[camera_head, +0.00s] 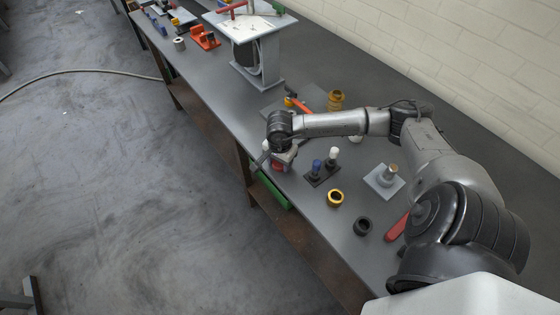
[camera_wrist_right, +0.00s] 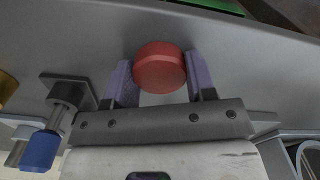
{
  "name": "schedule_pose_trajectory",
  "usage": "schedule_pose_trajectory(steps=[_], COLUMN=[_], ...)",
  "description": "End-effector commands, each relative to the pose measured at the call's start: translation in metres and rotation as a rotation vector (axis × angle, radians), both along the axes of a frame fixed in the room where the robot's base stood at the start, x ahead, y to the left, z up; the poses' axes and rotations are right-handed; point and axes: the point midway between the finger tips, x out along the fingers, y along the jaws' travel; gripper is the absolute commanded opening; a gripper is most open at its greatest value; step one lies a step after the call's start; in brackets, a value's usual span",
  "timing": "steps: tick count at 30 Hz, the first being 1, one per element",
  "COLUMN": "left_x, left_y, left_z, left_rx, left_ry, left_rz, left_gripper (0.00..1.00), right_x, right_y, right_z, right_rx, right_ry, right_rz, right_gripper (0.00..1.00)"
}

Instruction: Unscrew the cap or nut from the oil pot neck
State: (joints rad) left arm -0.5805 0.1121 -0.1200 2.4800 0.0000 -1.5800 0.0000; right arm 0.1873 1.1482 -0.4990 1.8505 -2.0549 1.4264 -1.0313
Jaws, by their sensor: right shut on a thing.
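A round red cap (camera_wrist_right: 160,68) sits between the two fingers of my right gripper (camera_wrist_right: 160,80) in the right wrist view, near the table's front edge. The fingers are shut on its sides. In the head view the red cap (camera_head: 279,167) shows just below my right gripper (camera_head: 268,159), partly covered by it. The oil pot and its neck cannot be made out; whatever is under the cap is hidden. My left gripper is not in view.
A dark base (camera_head: 321,179) with blue-topped and white-topped posts stands right of the gripper. A yellow ring (camera_head: 335,198), a black ring (camera_head: 362,226) and a grey plate with a post (camera_head: 373,183) lie further right. A press stand (camera_head: 246,58) stands at the back.

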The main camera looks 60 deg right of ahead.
Motion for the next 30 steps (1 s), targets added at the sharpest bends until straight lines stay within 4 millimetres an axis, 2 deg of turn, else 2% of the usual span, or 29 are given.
schedule_pose_trajectory(steps=[1, 2, 11, 20, 25, 30], left_x=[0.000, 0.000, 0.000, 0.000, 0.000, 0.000], left_y=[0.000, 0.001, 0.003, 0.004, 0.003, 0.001], left_z=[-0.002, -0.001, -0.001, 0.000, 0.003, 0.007], left_rx=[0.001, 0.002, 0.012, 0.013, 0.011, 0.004], left_ry=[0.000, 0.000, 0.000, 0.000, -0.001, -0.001], left_rz=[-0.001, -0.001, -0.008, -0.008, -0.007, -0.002], left_gripper=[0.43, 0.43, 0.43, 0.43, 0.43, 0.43], right_x=[0.000, 0.000, 0.000, 0.000, 0.000, 0.001], right_y=[0.000, 0.000, 0.000, 0.000, 0.000, -0.001], right_z=[-0.001, -0.001, -0.001, 0.003, 0.025, 0.060], right_rx=[0.000, 0.000, 0.000, -0.001, -0.001, -0.003], right_ry=[0.000, -0.001, 0.001, 0.001, -0.002, -0.004], right_rz=[0.000, 0.000, 0.000, 0.001, 0.002, 0.001], right_gripper=[0.22, 0.53, 0.80, 0.80, 0.80, 0.80])
